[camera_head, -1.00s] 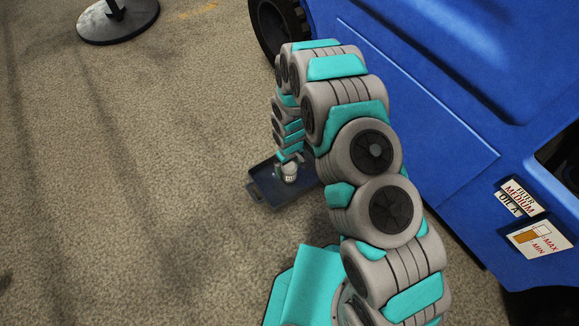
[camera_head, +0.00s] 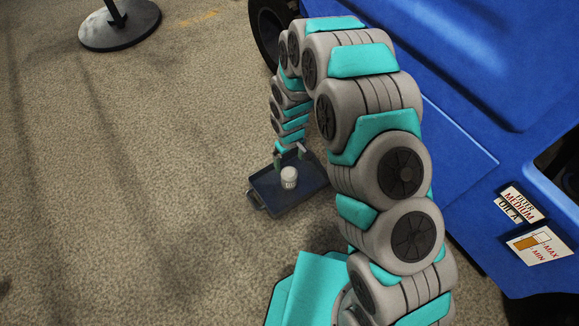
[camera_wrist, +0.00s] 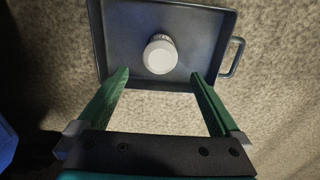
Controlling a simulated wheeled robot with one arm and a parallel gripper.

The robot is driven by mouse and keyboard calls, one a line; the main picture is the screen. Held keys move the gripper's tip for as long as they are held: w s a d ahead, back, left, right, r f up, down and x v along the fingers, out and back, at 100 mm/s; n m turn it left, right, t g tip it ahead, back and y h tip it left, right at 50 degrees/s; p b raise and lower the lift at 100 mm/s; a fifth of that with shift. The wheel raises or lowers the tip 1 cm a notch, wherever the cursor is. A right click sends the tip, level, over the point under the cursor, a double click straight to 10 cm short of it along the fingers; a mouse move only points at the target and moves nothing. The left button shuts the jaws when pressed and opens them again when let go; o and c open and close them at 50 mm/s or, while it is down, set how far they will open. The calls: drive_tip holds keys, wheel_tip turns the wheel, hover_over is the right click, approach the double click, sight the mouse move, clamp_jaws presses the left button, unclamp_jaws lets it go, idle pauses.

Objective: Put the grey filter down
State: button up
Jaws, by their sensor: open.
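The grey filter (camera_head: 289,177) is a small pale cylinder standing upright in a dark tray (camera_head: 262,193) on the floor. In the wrist view the filter (camera_wrist: 160,54) shows from above, inside the tray (camera_wrist: 113,40), apart from both fingers. My gripper (camera_head: 289,154) is open and empty, above and just behind the filter in the head view. In the wrist view its two green fingers (camera_wrist: 160,77) are spread wide, with their tips over the tray's near edge and the filter beyond them.
A blue vehicle (camera_head: 450,120) with a dark wheel (camera_head: 268,35) stands close on the right. Two labels (camera_head: 530,225) are on its side. The carpet-like floor on the left is clear.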

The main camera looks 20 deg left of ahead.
drive_tip(key=shift+r, duration=1.45)
drive_tip(key=s+d+r+m, duration=0.3)
drive_tip(key=d+r, duration=0.6)
drive_tip(key=r, duration=0.3)
drive_tip(key=s+d+r+m, duration=0.2)
drive_tip(key=s+d+r, duration=0.1)
drive_tip(key=d+r, duration=0.75)
drive_tip(key=s+d+r+m, duration=0.1)
drive_tip(key=s+d+r, duration=0.2)
drive_tip(key=s, duration=0.4)
drive_tip(key=s+d+r+m+g, duration=0.1)
drive_tip(key=s+d+r+m, duration=0.1)
drive_tip(key=s, duration=0.5)
drive_tip(key=s+d+r+m, duration=0.2)
drive_tip(key=s+d+r, duration=0.2)
drive_tip(key=s+r, duration=0.2)
drive_tip(key=shift+s+r+g, duration=0.35)
drive_tip(key=shift+s+g, duration=0.05)
drive_tip(key=shift+s, duration=0.15)
